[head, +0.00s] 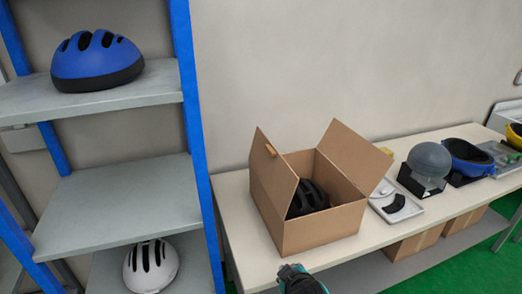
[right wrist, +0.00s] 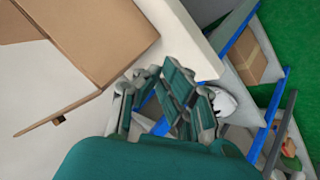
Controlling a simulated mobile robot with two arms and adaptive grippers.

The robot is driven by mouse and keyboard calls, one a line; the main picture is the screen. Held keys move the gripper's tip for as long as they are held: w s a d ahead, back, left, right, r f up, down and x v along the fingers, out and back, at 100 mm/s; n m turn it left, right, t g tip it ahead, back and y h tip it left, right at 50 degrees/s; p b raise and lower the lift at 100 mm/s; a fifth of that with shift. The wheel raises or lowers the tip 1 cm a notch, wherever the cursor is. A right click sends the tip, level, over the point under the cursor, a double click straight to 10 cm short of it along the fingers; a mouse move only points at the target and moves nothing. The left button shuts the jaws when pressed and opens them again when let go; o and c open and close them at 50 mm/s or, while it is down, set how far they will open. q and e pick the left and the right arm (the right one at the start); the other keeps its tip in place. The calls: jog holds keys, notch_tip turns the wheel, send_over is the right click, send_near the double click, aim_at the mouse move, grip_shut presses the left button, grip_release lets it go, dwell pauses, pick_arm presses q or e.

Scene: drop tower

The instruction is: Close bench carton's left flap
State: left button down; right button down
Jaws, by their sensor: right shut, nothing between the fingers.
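The cardboard bench carton (head: 315,230) stands open on the bench (head: 240,245). A black helmet (head: 308,198) lies inside, partly hidden by the left flap. My right gripper (head: 290,272) is at the bench's front edge, in front of the carton and apart from it. In the right wrist view the fingers (right wrist: 180,88) are shut and empty beside the carton (right wrist: 100,50). My left gripper is out of view.
A blue-posted shelf (head: 120,185) stands left of the bench, with a blue helmet (head: 97,60) above and a white helmet (head: 151,266) below. Cartons (head: 413,244) sit beneath.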

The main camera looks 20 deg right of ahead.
jog(key=w+a+r+n+t+h, duration=0.1)
jog(key=w+a+r+n+t, duration=0.2)
jog(key=w+r, duration=0.75)
jog(key=w+a+r+n+t+h, duration=0.15)
jog(key=w+r+n+t, duration=0.3)
jog(key=w+r, duration=0.55)
jog(key=w+d+f+p, duration=0.1)
jog(key=w+d+p, duration=0.2)
jog(key=w+d, duration=0.3)
jog(key=w+m, duration=0.1)
jog(key=w, duration=0.1)
jog(key=shift+w+f+y+p, duration=0.25)
jog(key=shift+w+y+p, duration=0.1)
jog(key=shift+p, duration=0.05)
jog(key=shift+a, duration=0.1)
